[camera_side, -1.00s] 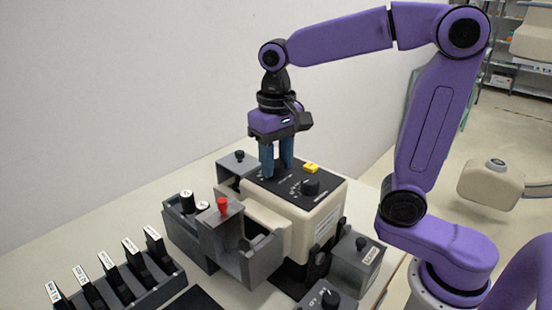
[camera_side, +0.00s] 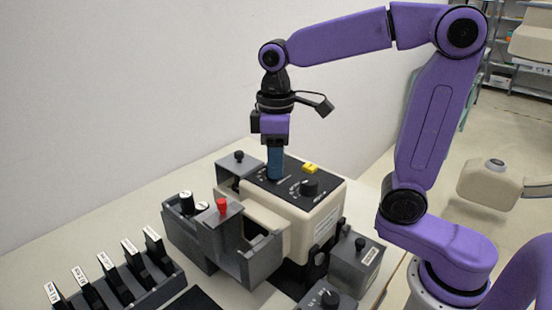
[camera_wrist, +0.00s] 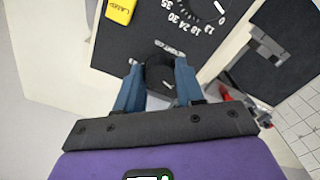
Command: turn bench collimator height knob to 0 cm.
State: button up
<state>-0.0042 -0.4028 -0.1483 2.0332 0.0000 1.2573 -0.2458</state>
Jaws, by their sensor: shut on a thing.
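The bench collimator (camera_side: 310,225) is a cream box with a black top panel. My gripper (camera_side: 274,178) points straight down at the left part of that panel. In the wrist view my gripper (camera_wrist: 158,85) has its two blue fingers on either side of a round black knob (camera_wrist: 160,72), shut on it. The side view hides this knob behind the fingers. A second black knob (camera_side: 309,187) with a number scale stands free on the panel; its dial (camera_wrist: 208,8) shows at the top of the wrist view.
A yellow labelled block (camera_side: 310,168) sits at the panel's back edge. Grey holders with a red knob (camera_side: 221,205) stand at the front left, and a rack of labelled black plates (camera_side: 110,275) is farther left. A grey box (camera_side: 356,262) stands at the right.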

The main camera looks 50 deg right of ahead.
jog(key=shift+n, duration=0.5)
jog(key=o, duration=1)
jog(key=shift+o, duration=0.2)
jog(key=shift+r, duration=0.15)
notch_tip(320, 180, up, 17)
jog(key=shift+r, duration=0.1)
dwell(0.4)
jog(key=s+a+f+n+t+y, duration=0.25)
jog(key=s+f+n, duration=0.35)
jog(key=s+f, duration=1.1)
jog(key=s+d+f, duration=0.1)
jog(key=d+f, duration=0.1)
jog(key=f, duration=0.1)
jog(key=d+f+m+g+h, duration=0.1)
jog(key=d+f, duration=0.1)
jog(key=f, duration=0.1)
jog(key=s+d+f+g+h, duration=0.1)
jog(key=d+f, duration=0.2)
jog(key=shift+s+m, duration=0.35)
jog(key=shift+m, duration=0.05)
